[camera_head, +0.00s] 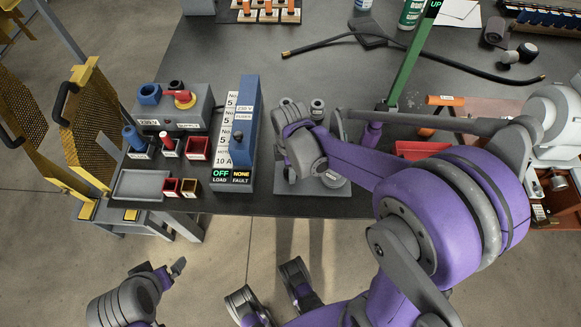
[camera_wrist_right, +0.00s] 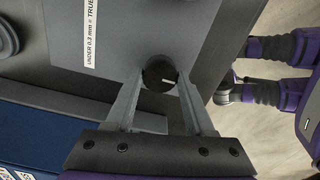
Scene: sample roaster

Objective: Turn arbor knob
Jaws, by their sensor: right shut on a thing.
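The arbor knob (camera_wrist_right: 159,72) is a dark round knob with a short white mark, at the edge of a grey plate in the right wrist view. My right gripper (camera_wrist_right: 160,80) has one finger on each side of the knob and is shut on it. In the head view my right wrist (camera_head: 305,150) is over the grey fixture (camera_head: 330,183) at the table's front edge, and it hides the knob and fingertips there. My left gripper (camera_head: 160,268) is low at the bottom left, off the table; its opening is unclear.
Left of the fixture, a blue and grey panel (camera_head: 236,140) shows "OFF LOAD" and "NONE FAULT". A grey box (camera_head: 195,110) with a red switch stands beyond it. A black cable lies across the table's back.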

